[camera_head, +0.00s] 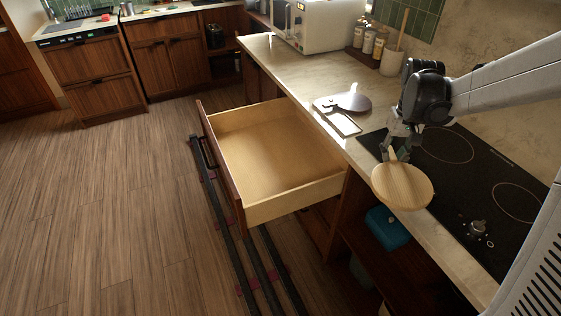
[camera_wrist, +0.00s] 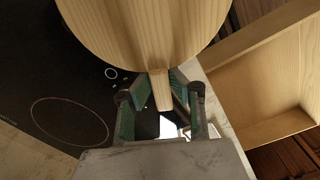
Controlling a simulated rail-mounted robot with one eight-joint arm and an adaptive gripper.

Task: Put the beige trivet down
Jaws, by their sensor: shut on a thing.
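The beige trivet (camera_head: 403,187) is a round wooden disc with a short handle. My gripper (camera_head: 397,153) is shut on its handle and holds the disc over the front edge of the black cooktop. In the wrist view the trivet (camera_wrist: 145,30) fills the top middle, and its handle sits between the two fingers of my gripper (camera_wrist: 158,92). I cannot tell whether the disc touches the cooktop.
The black cooktop (camera_head: 470,180) has ring markings and a knob (camera_head: 477,228). An empty open drawer (camera_head: 270,150) juts out left of the counter. On the counter (camera_head: 300,75) lie a round grey item (camera_head: 352,101) and a flat pale piece (camera_head: 341,122). A microwave (camera_head: 318,25) stands farther back.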

